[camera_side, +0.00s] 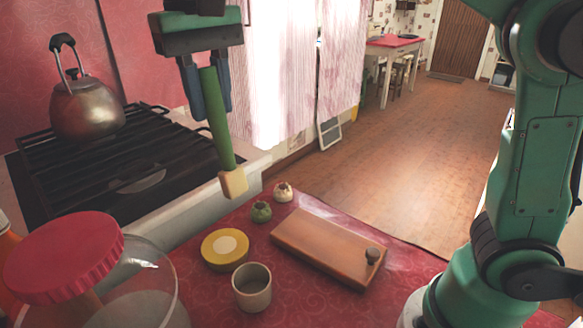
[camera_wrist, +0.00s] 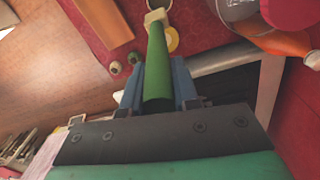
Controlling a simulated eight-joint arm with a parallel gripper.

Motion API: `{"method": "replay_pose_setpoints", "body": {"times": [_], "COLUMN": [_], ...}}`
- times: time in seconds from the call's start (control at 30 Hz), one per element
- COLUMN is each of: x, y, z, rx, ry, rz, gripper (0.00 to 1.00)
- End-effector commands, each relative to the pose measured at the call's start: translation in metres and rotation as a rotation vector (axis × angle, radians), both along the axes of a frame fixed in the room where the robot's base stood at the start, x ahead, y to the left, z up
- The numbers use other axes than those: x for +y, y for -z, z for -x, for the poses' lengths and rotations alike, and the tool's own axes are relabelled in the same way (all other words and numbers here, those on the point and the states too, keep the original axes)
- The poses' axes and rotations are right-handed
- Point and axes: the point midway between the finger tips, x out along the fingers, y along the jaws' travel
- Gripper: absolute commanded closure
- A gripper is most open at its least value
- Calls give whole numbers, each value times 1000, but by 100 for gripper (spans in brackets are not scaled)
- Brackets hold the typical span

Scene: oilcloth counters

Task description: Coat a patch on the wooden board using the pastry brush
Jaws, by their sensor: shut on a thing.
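My gripper (camera_side: 206,92) is shut on the green handle of the pastry brush (camera_side: 218,125). The brush hangs down, slightly tilted, with its pale bristle head (camera_side: 233,182) in the air above the counter's back edge. In the wrist view the brush (camera_wrist: 157,65) points away between the blue fingers. The wooden board (camera_side: 325,246) lies flat on the red counter, right of and below the brush head, apart from it. A small dark knob-like thing (camera_side: 373,255) is at its right end. The board also shows in the wrist view (camera_wrist: 103,20), at the top left.
A beige cup (camera_side: 252,291), a yellow round thing (camera_side: 211,251) and two small pots, one green (camera_side: 261,213) and one cream (camera_side: 283,194), stand left of the board. A red-lidded jar (camera_side: 140,290) is front left. A stove with a kettle (camera_side: 87,108) stands behind.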

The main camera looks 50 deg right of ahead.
Motion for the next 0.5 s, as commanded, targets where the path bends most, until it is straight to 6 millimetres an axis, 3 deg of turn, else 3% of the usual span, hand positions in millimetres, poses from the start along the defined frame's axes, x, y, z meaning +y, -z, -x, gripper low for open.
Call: {"method": "replay_pose_setpoints", "body": {"times": [0.27, 0.5], "x": [-1, -12], "y": [10, 62], "z": [-9, -49], "rx": [-18, -117], "ry": [2, 4], "rz": [-2, -4], "gripper": [100, 100]}}
